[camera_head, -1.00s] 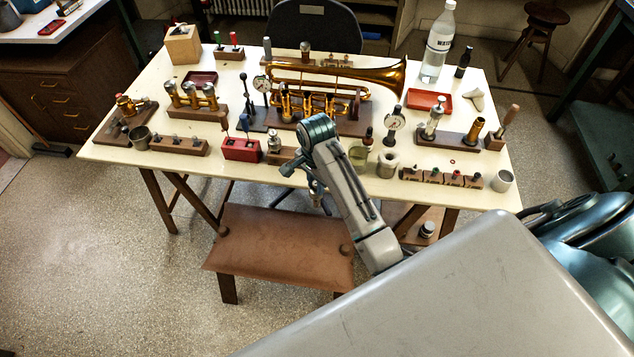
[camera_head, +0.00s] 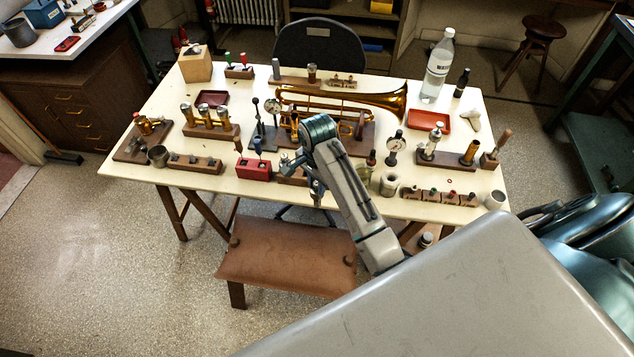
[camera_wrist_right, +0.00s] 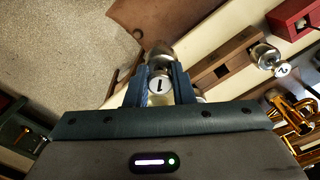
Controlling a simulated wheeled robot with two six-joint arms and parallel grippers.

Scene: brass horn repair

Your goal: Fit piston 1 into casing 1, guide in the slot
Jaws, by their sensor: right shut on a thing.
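My right gripper (camera_head: 316,186) is at the table's front edge in the head view, in front of the horn. In the right wrist view it (camera_wrist_right: 158,85) is shut on piston 1 (camera_wrist_right: 158,86), whose white cap marked 1 shows between the fingers. The brass horn (camera_head: 385,100) lies on its wooden stand at the table's middle. Its valve casings are mostly hidden behind my right arm, so casing 1 and its slot cannot be made out. Brass tubing of the horn (camera_wrist_right: 296,118) shows at the right of the wrist view. Piston 1 is apart from the horn. My left gripper is not in view.
Piston 2 (camera_wrist_right: 282,69) is at the end of a wooden block (camera_wrist_right: 225,60). A red block (camera_head: 254,168) stands left of my gripper. Dial gauges, small holders and a water bottle (camera_head: 438,66) crowd the table (camera_head: 350,205).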

